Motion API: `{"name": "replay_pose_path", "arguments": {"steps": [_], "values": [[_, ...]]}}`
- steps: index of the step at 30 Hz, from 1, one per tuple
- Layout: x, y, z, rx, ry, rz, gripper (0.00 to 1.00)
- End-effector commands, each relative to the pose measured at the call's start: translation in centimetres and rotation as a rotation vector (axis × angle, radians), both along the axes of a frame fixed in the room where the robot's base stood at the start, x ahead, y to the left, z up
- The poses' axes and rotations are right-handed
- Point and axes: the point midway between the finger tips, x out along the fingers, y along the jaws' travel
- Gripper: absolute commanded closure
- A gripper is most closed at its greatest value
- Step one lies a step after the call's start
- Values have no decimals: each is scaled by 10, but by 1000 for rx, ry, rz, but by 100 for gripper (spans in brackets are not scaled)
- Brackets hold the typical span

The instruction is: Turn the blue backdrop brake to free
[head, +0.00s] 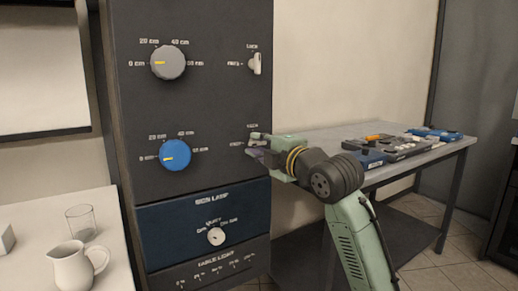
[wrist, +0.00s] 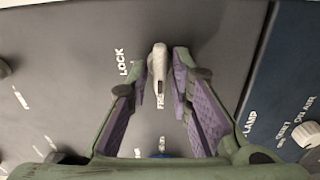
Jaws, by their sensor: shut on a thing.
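The blue backdrop brake is the small pale lever (wrist: 158,62) on the dark panel, in the row of the blue dial (head: 175,155). In the wrist view its long side runs toward the FREE label, and the LOCK label lies to its left. My gripper (wrist: 161,68) has its purple-padded fingers on either side of the lever and is shut on it. In the head view my gripper (head: 257,146) reaches the panel from the right and hides most of this lever. The blue dial's yellow mark points left, near 0 cm.
Above are a grey dial (head: 168,62) and a similar brake lever (head: 257,64), pointing up at lock. Below is a blue sign-lamp panel with a white knob (head: 216,236). A jug (head: 76,266) and glass (head: 80,222) stand at left. A table (head: 320,138) with gear stands behind my arm.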

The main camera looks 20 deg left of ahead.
Motion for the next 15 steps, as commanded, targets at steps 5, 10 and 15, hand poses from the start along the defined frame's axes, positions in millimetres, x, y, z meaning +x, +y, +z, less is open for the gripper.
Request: {"name": "replay_pose_path", "arguments": {"steps": [5, 10, 15], "values": [[0, 0, -1, -22, -25, 1, 100], [0, 0, -1, -27, -31, 1, 100], [0, 0, -1, -27, -31, 1, 100]]}}
